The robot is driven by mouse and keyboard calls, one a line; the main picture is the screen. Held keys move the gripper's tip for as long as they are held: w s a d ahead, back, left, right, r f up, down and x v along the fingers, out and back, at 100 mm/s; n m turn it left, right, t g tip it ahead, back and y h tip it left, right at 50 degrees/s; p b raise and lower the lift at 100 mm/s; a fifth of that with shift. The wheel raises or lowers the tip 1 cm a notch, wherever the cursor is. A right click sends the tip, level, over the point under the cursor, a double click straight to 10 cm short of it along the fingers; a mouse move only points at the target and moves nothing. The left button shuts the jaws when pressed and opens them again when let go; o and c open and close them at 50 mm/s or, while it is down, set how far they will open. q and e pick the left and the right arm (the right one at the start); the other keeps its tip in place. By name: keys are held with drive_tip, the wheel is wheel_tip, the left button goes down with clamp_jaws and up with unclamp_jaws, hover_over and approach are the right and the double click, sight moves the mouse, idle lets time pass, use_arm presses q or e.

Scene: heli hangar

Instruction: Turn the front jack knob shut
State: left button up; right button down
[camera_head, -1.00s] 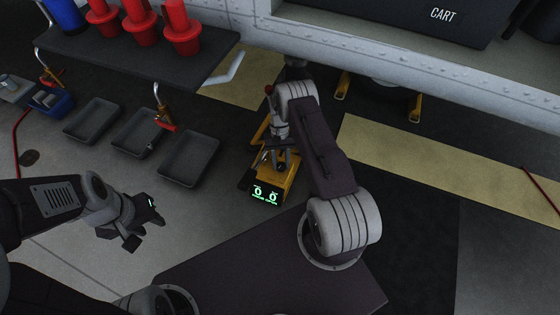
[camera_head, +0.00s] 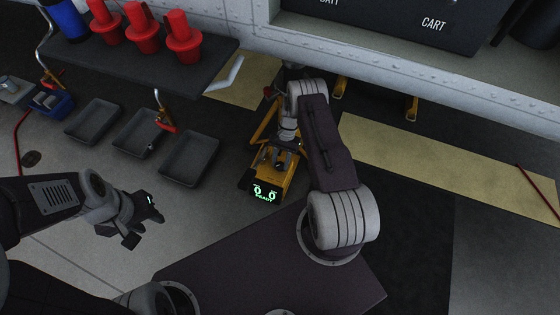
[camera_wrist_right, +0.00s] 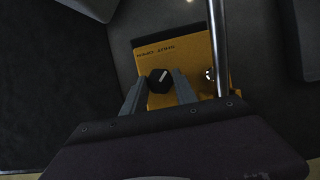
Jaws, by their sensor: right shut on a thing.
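The yellow jack (camera_head: 287,186) stands on the floor in front of the aircraft, below my right arm. Its dark display (camera_head: 264,192) shows two green ring shapes and green text that looks like READY. In the right wrist view, the black knob (camera_wrist_right: 160,80) with a pale pointer line sits on the yellow plate (camera_wrist_right: 155,50). My right gripper (camera_wrist_right: 158,90) has one finger on each side of the knob and is shut on it. In the head view, the right gripper (camera_head: 280,158) hides the knob. My left gripper (camera_head: 136,230) hangs empty above the floor, its fingers apart.
A shiny metal rod (camera_wrist_right: 219,45) rises beside the knob. Several grey trays (camera_head: 190,158) lie left of the jack. A dark shelf (camera_head: 150,62) holds red cones (camera_head: 183,38). The white aircraft side (camera_head: 420,80) is behind.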

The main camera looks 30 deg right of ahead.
drive_tip(key=shift+s+a, duration=0.15)
drive_tip(key=c, duration=1)
unclamp_jaws()
